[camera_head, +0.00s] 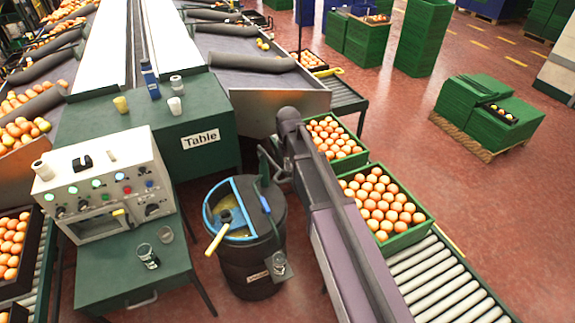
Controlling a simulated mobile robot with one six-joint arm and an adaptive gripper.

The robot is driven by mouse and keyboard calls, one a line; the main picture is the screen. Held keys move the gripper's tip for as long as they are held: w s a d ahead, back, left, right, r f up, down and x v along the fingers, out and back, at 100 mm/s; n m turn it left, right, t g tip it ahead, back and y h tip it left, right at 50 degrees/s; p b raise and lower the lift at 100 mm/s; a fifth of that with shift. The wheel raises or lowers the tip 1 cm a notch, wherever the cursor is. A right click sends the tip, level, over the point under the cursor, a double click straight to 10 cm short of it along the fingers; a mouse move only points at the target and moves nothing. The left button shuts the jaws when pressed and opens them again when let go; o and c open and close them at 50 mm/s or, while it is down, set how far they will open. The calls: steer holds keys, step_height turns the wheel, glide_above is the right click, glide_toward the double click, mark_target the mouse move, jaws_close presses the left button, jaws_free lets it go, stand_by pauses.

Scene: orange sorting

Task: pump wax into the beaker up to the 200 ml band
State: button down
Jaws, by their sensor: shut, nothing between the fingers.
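The wax drum (250,262) is a dark barrel with a blue rim, standing right of the tables. Yellowish wax shows inside, and a tool with a pale handle (217,240) lies across its left side. A dark upright part with a blue lever (265,201), seemingly the pump, stands at the drum's right side. A clear beaker (279,264) is at the drum's lower front right; its band and fill level are too small to read. My gripper (269,168) appears above the drum's right rim, close to the upright part; it is shut and empty. Whether it touches that part is unclear.
Clear glasses (147,257) stand on the low green table (105,277) near a white control box (110,170). Small cups and a blue bottle (150,79) stand on the labelled table (215,165).

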mark_target(288, 179)
steer(key=shift+f+b, duration=1.25)
steer(key=shift+f, duration=0.4)
step_height(288, 179, down, 16)
steer(key=b, duration=1.6)
step_height(288, 179, up, 15)
steer(key=p, duration=1.5)
steer(key=shift+p, duration=0.3)
steer(key=shift+r+p, duration=0.35)
steer(key=shift+r, duration=0.3)
steer(key=shift+f, duration=0.15)
